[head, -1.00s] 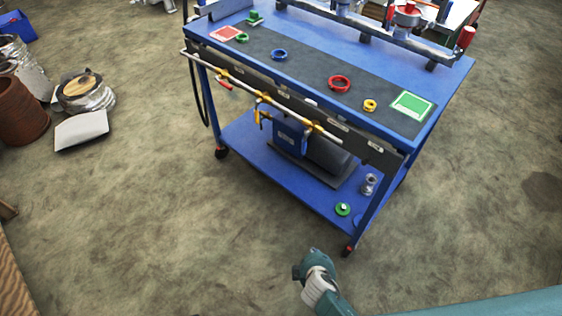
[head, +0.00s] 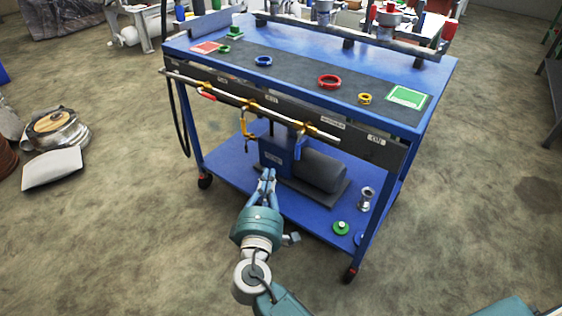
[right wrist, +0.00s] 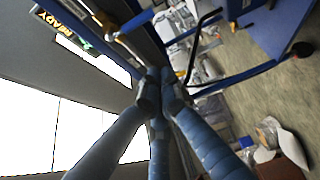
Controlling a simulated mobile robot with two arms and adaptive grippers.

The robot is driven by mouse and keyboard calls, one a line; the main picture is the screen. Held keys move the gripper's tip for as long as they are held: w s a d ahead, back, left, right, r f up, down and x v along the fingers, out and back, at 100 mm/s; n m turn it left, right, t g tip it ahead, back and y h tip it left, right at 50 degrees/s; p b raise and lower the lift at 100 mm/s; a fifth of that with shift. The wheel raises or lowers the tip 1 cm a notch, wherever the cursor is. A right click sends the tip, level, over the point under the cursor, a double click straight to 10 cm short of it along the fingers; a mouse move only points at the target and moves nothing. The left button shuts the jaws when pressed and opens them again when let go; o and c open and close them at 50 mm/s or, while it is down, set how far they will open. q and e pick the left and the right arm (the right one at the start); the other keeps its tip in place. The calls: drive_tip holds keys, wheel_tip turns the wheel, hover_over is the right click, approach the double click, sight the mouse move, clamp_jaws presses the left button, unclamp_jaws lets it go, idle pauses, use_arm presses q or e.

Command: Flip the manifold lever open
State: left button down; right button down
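The manifold is a thin pipe (head: 228,98) with brass valves along the front of a blue cart. A red lever (head: 208,97) lies roughly along the pipe at left. A yellow lever (head: 246,128) hangs down near the middle, and a blue lever (head: 299,142) hangs down at right. My right gripper (head: 267,172) is below and in front of the pipe, between the yellow and blue levers in the picture, apart from both. Its fingers converge with nothing seen between them; its tips (right wrist: 160,92) also show in the right wrist view. My left gripper is out of view.
The cart's top (head: 310,62) holds a red ring (head: 329,82), a blue ring (head: 263,61) and a yellow ring (head: 365,99). A pump (head: 318,168) sits on the lower shelf behind my right gripper. The floor left of the cart is clear nearby.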

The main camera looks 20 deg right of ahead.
sight(298, 147)
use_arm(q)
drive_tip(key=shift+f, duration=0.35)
use_arm(e)
drive_tip(key=w+d, duration=0.6)
drive_tip(key=shift+w+d, duration=0.35)
drive_tip(key=shift+d, duration=0.05)
use_arm(q)
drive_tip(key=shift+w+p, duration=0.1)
drive_tip(key=shift+p, duration=0.2)
use_arm(e)
drive_tip(key=shift+w, duration=0.1)
